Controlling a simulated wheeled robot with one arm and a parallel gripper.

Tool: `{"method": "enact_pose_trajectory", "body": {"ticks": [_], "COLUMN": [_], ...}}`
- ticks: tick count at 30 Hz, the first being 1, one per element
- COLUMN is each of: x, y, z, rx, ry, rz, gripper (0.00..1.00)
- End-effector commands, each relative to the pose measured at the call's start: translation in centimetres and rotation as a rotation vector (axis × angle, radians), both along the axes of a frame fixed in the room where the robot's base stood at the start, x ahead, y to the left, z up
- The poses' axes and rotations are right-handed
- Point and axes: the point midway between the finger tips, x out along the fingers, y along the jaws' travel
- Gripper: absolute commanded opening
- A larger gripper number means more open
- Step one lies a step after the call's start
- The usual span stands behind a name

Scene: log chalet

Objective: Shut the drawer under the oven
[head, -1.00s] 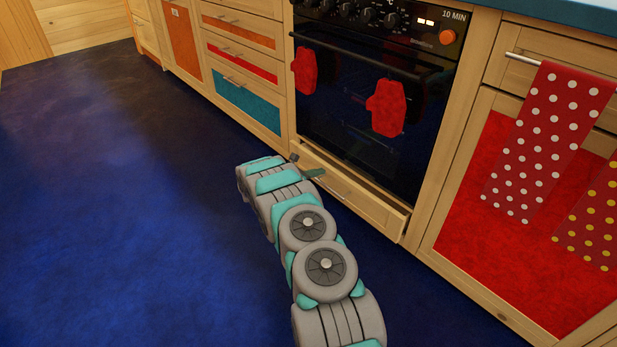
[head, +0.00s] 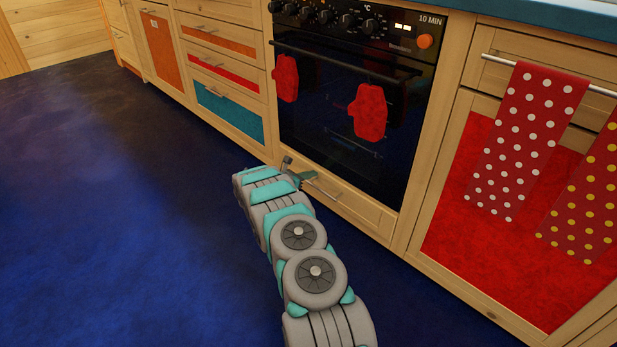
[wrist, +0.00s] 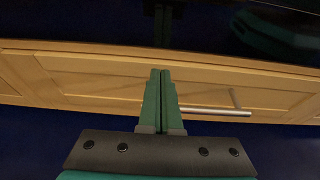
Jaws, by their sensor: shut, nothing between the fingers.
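The wooden drawer (head: 352,207) under the black oven (head: 345,110) sits with its front flush with the cabinet frame. In the wrist view the drawer front (wrist: 85,80) runs across the picture with a silver bar handle (wrist: 215,111). My gripper (head: 306,178) is at the left part of the drawer front, beside the handle. In the wrist view its two green fingers (wrist: 161,75) are together and empty, pointing at the drawer front left of the handle. Whether the fingertips touch the wood cannot be told.
Red mitts (head: 368,112) hang at the oven door. Drawers with coloured fronts (head: 230,110) stand to the left. A red cabinet door (head: 500,210) with a dotted towel (head: 525,140) is at the right. The dark blue floor (head: 110,220) is clear at the left.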

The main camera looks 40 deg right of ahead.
Motion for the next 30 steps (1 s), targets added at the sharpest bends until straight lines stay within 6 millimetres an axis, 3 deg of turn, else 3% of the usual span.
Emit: {"method": "enact_pose_trajectory", "body": {"ticks": [8, 14, 21, 30], "x": [0.1, 0.3, -0.1, -0.4], "y": [0.9, 5.1, 10.1, 13.9], "z": [0.0, -0.1, 1.8, 2.9], "rx": [0.0, -0.002, -0.001, -0.001], "ry": [-0.001, 0.004, 0.0, 0.001], "rz": [0.0, 0.003, 0.003, 0.001], "gripper": [0.0, 0.0, 0.0, 0.0]}}
